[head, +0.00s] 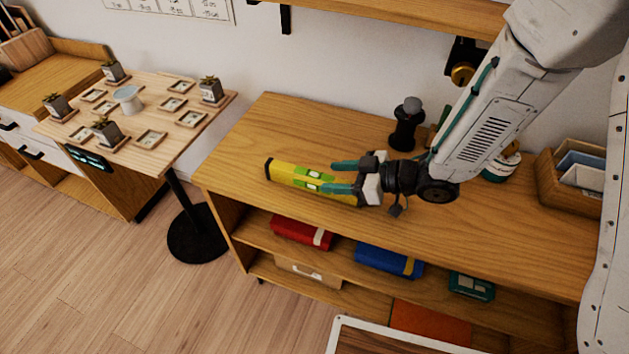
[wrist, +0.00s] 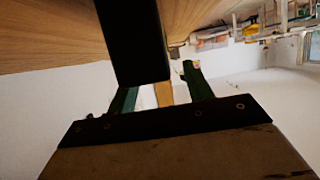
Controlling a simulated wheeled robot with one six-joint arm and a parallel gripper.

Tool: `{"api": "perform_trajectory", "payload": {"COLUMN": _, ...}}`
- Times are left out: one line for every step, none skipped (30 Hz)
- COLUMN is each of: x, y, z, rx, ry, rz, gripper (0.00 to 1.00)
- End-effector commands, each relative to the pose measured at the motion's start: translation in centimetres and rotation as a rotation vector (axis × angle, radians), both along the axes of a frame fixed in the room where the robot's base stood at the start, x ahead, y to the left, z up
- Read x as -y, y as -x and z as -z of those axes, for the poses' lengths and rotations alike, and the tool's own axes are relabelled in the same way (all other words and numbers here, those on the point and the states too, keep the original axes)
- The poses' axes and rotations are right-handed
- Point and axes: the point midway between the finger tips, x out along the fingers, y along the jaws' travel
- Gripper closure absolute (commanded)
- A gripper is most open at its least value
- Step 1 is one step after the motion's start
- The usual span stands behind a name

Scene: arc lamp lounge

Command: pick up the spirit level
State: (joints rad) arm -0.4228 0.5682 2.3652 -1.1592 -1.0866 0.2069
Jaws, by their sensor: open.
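The spirit level (head: 287,174) is a yellow bar with black ends and green vial windows. In the head view it lies on top of the wooden shelf unit, near its front left part. My gripper (head: 326,176) is open, with its two teal fingers pointing left over the right part of the level. The fingers cover some of the level, and I cannot tell whether they touch it. In the wrist view my two fingers (wrist: 160,96) stand apart, and a dark block fills the upper middle. I cannot clearly make out the level there.
A black pepper-mill-like object (head: 406,125) stands behind my gripper. A wooden box (head: 575,190) with cards stands at the right. A small table (head: 150,139) with potted plants is at the left. The shelf top left of the level is clear.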

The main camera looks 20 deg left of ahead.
Motion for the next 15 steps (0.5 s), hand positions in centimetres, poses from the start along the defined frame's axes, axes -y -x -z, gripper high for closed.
{"api": "perform_trajectory", "payload": {"x": -0.9, "y": 0.0, "z": 0.4, "rx": -0.001, "ry": 0.0, "rz": -0.003, "gripper": 0.49}}
{"api": "perform_trajectory", "payload": {"x": -1.3, "y": 0.1, "z": 0.6, "rx": -0.001, "ry": 0.0, "rz": -0.003, "gripper": 0.49}}
{"api": "perform_trajectory", "payload": {"x": -1.8, "y": 0.0, "z": 0.8, "rx": -0.001, "ry": 0.0, "rz": -0.003, "gripper": 0.49}}
{"api": "perform_trajectory", "payload": {"x": -2.1, "y": -0.1, "z": 1.0, "rx": -0.001, "ry": 0.0, "rz": -0.002, "gripper": 0.49}}
{"api": "perform_trajectory", "payload": {"x": -2.4, "y": -0.1, "z": 1.0, "rx": 0.0, "ry": 0.0, "rz": -0.001, "gripper": 0.49}}
{"api": "perform_trajectory", "payload": {"x": -2.8, "y": -0.1, "z": 1.2, "rx": 0.001, "ry": 0.0, "rz": -0.001, "gripper": 0.49}}
{"api": "perform_trajectory", "payload": {"x": -2.9, "y": -0.1, "z": 1.2, "rx": 0.001, "ry": 0.0, "rz": -0.001, "gripper": 0.49}}
{"api": "perform_trajectory", "payload": {"x": -3.0, "y": -0.2, "z": 1.2, "rx": 0.0, "ry": 0.0, "rz": 0.0, "gripper": 0.49}}
{"api": "perform_trajectory", "payload": {"x": -3.1, "y": -0.2, "z": 1.3, "rx": 0.0, "ry": 0.0, "rz": 0.001, "gripper": 0.49}}
{"api": "perform_trajectory", "payload": {"x": -3.1, "y": -0.2, "z": 1.3, "rx": 0.0, "ry": 0.0, "rz": 0.001, "gripper": 0.49}}
{"api": "perform_trajectory", "payload": {"x": -3.1, "y": -0.2, "z": 1.3, "rx": 0.0, "ry": 0.0, "rz": 0.001, "gripper": 0.49}}
{"api": "perform_trajectory", "payload": {"x": -3.1, "y": -0.2, "z": 1.3, "rx": 0.0, "ry": 0.0, "rz": 0.001, "gripper": 0.49}}
{"api": "perform_trajectory", "payload": {"x": -3.1, "y": -0.2, "z": 1.3, "rx": 0.0, "ry": 0.0, "rz": 0.001, "gripper": 0.49}}
{"api": "perform_trajectory", "payload": {"x": -3.1, "y": -0.2, "z": 1.3, "rx": 0.0, "ry": 0.0, "rz": 0.001, "gripper": 0.49}}
{"api": "perform_trajectory", "payload": {"x": -3.1, "y": -0.2, "z": 1.3, "rx": 0.0, "ry": 0.0, "rz": 0.001, "gripper": 0.55}}
